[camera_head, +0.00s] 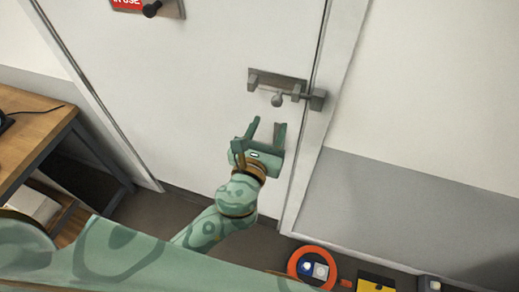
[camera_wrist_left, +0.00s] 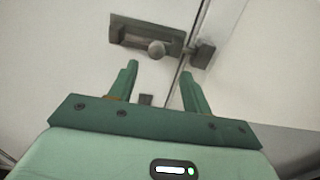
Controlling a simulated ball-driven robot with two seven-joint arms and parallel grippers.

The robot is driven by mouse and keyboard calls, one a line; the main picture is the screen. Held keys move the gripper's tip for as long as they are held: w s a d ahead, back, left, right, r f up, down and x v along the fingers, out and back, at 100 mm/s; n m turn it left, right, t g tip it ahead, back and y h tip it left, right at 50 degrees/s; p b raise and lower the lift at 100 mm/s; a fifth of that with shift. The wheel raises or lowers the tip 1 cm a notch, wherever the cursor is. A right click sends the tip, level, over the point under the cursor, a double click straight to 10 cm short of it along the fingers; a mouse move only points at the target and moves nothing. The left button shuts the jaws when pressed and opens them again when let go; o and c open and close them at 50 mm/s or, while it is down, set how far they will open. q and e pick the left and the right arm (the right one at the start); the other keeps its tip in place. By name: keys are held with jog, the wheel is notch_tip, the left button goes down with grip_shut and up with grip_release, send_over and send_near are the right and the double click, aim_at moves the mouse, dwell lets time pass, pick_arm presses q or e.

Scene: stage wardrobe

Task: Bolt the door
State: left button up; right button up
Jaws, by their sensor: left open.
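The white door (camera_head: 210,70) fills the middle of the head view and looks closed against its frame. A grey slide bolt (camera_head: 275,80) is mounted near its right edge, with a round knob (camera_head: 277,100) hanging below the bar. A keeper block (camera_head: 318,99) sits on the door frame to the right. My left gripper (camera_head: 264,128) is open and empty, just below the knob and apart from it. In the left wrist view the knob (camera_wrist_left: 157,49) shows beyond and above the two fingertips (camera_wrist_left: 160,69), roughly between them. The right gripper is out of view.
A red sign plate with a dark knob (camera_head: 150,9) is higher on the door. A wooden table (camera_head: 30,135) stands at the left. An orange-ringed item (camera_head: 313,264) and a yellow item (camera_head: 375,283) are at the bottom right. The door around the bolt is clear.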

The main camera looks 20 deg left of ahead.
pick_arm(q)
jog(key=s+b, duration=0.1)
jog(key=s, duration=0.6)
jog(key=shift+a, duration=0.1)
